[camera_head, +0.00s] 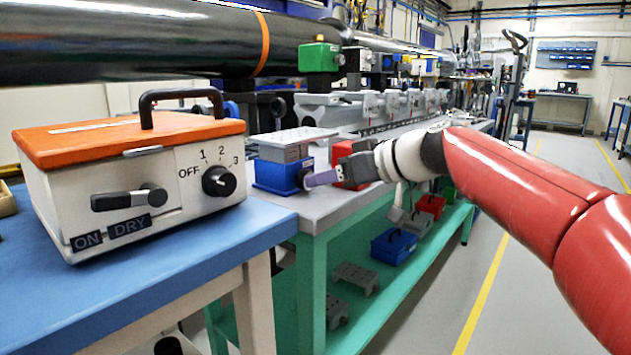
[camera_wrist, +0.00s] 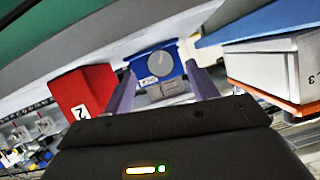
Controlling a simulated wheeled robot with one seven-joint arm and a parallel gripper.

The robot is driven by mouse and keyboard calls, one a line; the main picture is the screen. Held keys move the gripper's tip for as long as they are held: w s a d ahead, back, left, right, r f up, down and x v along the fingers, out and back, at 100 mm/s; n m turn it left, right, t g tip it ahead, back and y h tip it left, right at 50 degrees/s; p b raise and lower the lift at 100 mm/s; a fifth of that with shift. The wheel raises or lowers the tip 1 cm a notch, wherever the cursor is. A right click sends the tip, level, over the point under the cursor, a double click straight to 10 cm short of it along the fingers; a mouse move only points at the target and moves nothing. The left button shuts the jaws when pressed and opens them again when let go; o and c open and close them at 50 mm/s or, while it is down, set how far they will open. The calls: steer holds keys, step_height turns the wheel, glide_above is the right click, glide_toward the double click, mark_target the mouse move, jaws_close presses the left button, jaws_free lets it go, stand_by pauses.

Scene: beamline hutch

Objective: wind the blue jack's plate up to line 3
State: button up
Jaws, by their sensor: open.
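The blue jack (camera_head: 272,176) stands on the grey bench top in the head view, with its grey plate (camera_head: 293,136) raised above the blue base on a grey body. In the wrist view the blue jack (camera_wrist: 140,66) shows its round grey knob (camera_wrist: 160,64) facing me. My gripper (camera_head: 310,179) is at the jack's knob side in the head view. In the wrist view my gripper (camera_wrist: 161,68) is open, its purple fingers on either side of the knob. I cannot tell whether they touch it. The scale lines and plate height cannot be read.
A red block (camera_wrist: 83,92) marked 2 stands beside the jack. A white box with an orange lid (camera_head: 130,175) sits on the blue table to the left. The green lower shelf (camera_head: 385,275) holds blue and red jacks. The aisle floor (camera_head: 510,300) is clear.

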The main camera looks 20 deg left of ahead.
mark_target(316, 198)
steer(key=shift+x, duration=2.05)
steer(key=c, duration=1)
steer(key=shift+w+m+g, duration=0.1)
steer(key=shift+m+g, duration=0.2)
steer(key=shift+m, duration=0.2)
steer(key=o, duration=1)
steer(key=v, duration=0.7)
steer(key=shift+d, duration=0.4)
steer(key=shift+c, duration=0.5)
